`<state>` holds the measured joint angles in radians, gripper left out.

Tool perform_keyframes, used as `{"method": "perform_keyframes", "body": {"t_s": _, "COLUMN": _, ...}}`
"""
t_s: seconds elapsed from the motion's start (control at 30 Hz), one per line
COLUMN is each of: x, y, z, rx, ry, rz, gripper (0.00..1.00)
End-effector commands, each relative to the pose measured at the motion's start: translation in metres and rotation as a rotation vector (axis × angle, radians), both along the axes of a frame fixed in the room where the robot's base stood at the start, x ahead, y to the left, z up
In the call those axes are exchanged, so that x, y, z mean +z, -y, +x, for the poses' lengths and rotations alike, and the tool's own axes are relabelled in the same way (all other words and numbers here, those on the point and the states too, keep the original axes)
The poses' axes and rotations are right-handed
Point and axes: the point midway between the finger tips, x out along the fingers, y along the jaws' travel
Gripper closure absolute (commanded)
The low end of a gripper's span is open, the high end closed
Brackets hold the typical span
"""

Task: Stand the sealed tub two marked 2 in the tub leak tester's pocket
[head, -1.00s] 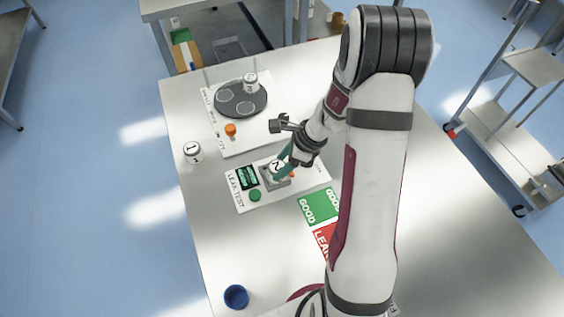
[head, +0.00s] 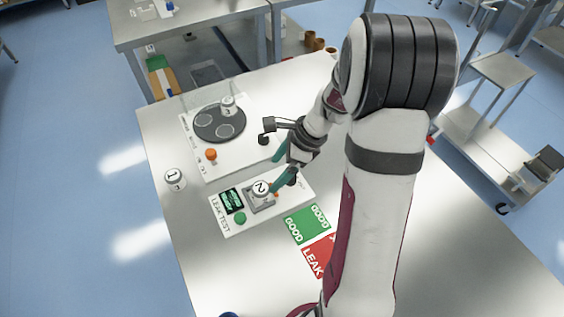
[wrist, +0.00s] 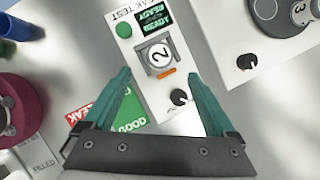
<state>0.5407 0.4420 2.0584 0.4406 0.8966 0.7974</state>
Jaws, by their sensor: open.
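The white tub marked 2 (head: 261,189) stands upright in the square grey pocket (head: 264,207) of the leak tester (head: 226,229). It also shows in the wrist view, label up, with the tub (wrist: 159,54) inside the pocket's frame. The tester's screen (wrist: 153,21) has green text, of which "READY" is legible. My gripper (head: 279,169) is open and empty; its teal fingers are spread beside and above the tub. In the wrist view the open fingers (wrist: 158,76) stand apart, with the tub beyond their tips and not touched.
A tub marked 1 (head: 175,178) stands at the table's left edge. A tub marked 3 (head: 227,104) sits on a dark turntable (head: 218,128) at the back. Green GOOD (head: 305,224) and red LEAK (head: 318,257) areas lie in front of the tester. A blue cup (wrist: 18,28) is at the wrist view's left.

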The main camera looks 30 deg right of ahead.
Motion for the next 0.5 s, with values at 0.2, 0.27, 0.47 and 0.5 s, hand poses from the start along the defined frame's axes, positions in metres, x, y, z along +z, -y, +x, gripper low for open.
{"method": "perform_keyframes", "body": {"t_s": 0.2, "x": 0.035, "y": 0.014, "z": -0.008, "rx": 0.001, "ry": 0.002, "rz": -0.001, "gripper": 0.09}}
{"method": "perform_keyframes", "body": {"t_s": 0.27, "x": 0.044, "y": 0.007, "z": -0.013, "rx": 0.049, "ry": 0.010, "rz": -0.013, "gripper": 0.09}}
{"method": "perform_keyframes", "body": {"t_s": 0.47, "x": 0.103, "y": -0.094, "z": -0.099, "rx": 0.784, "ry": 0.135, "rz": -0.180, "gripper": 0.09}}
{"method": "perform_keyframes", "body": {"t_s": 0.5, "x": 0.109, "y": -0.109, "z": -0.125, "rx": 0.955, "ry": 0.160, "rz": -0.215, "gripper": 0.09}}
